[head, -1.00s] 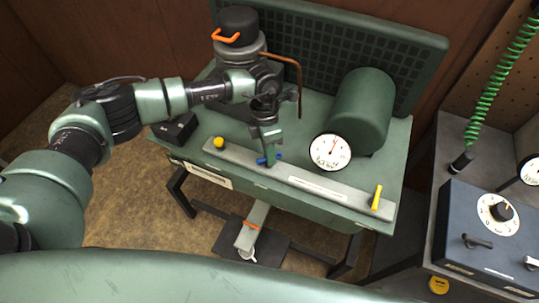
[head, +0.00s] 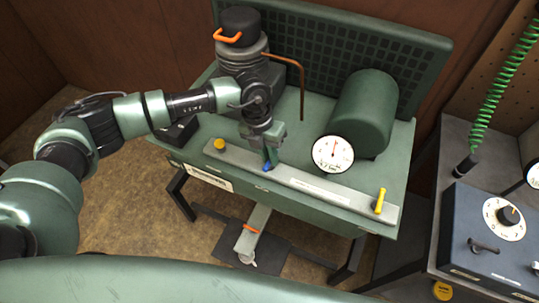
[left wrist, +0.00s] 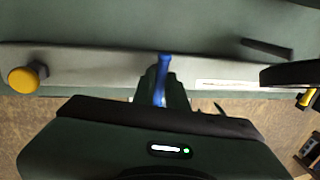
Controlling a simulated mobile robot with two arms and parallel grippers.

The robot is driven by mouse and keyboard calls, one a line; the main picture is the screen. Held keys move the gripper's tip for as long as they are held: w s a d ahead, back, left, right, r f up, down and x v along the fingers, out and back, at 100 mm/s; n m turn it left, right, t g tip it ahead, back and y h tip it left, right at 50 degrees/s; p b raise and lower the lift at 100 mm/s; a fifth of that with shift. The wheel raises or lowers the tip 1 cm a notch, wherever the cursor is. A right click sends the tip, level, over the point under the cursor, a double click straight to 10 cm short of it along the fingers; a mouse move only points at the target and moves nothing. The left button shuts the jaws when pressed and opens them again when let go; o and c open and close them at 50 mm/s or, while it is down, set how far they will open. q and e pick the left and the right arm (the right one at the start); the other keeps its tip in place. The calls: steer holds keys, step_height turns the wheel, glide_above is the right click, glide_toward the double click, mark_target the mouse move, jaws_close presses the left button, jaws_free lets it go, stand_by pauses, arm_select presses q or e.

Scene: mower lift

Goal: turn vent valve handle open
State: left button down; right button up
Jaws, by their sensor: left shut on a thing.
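A small blue handle (head: 266,167) sits on the grey strip (head: 320,187) along the front of the green bench unit. I take it for the vent valve handle; no readable label confirms this. My left gripper (head: 270,158) points down over it and is shut on it. My right gripper is not in view.
A yellow knob (head: 220,144) is left of my gripper, and a yellow lever (head: 380,201) is at the strip's right end. A round gauge (head: 333,154) fronts a green tank (head: 364,110). A black pump (head: 240,50) with a copper pipe stands behind my wrist.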

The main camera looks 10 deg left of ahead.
arm_select(q)
steer(key=shift+n, duration=0.3)
stand_by(0.4)
steer(key=c, duration=1.4)
jaws_free()
steer(key=shift+c, duration=0.2)
steer(key=shift+r, duration=0.1)
step_height(320, 180, up, 8)
steer(key=a+b, duration=0.1)
steer(key=b, duration=0.1)
steer(key=shift+w+a+f, duration=0.2)
steer(key=shift+a+f, duration=0.05)
